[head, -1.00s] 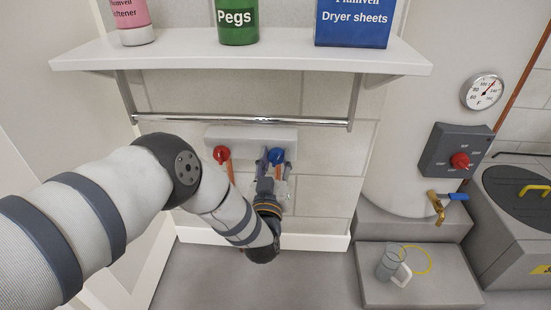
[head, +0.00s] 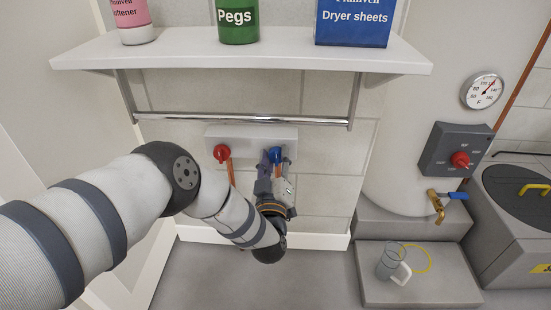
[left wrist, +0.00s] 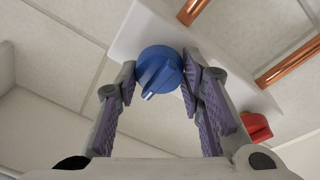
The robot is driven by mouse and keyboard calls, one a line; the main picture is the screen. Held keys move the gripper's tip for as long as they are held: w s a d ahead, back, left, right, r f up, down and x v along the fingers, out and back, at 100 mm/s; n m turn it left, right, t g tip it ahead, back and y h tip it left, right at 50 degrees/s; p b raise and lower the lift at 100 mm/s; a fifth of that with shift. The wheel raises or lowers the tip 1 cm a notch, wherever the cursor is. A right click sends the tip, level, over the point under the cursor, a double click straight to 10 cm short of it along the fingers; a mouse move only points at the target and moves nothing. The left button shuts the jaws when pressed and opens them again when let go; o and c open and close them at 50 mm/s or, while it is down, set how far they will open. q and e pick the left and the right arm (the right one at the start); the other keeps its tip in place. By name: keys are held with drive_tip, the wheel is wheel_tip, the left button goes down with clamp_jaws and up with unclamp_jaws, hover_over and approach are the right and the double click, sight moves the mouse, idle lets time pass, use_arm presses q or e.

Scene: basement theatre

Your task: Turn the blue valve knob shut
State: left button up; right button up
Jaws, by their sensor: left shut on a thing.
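The blue valve knob (head: 275,154) sits at the right part of the white wall plate (head: 214,135) under the rail. My left gripper (head: 268,161) reaches up to it from below and partly covers it. In the left wrist view, the round blue knob (left wrist: 157,66) with its raised grip bar lies between the two purple-padded fingers of my left gripper (left wrist: 159,80), which is shut on it. The red knob (head: 221,153) is on the same plate to the left, and shows at the right in the wrist view (left wrist: 256,127). My right gripper is out of view.
A white shelf (head: 240,57) holding bottles and a box is above, with a metal rail (head: 240,120) beneath it. Copper pipes run down from the plate. At the right stand a tank (head: 400,140) and a plinth bearing a clear jug (head: 390,263).

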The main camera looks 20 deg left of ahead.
use_arm(q)
drive_tip(key=o, duration=1.2)
drive_tip(key=shift+c, duration=0.2)
drive_tip(key=v, duration=1.2)
drive_tip(key=shift+d+f, duration=0.1)
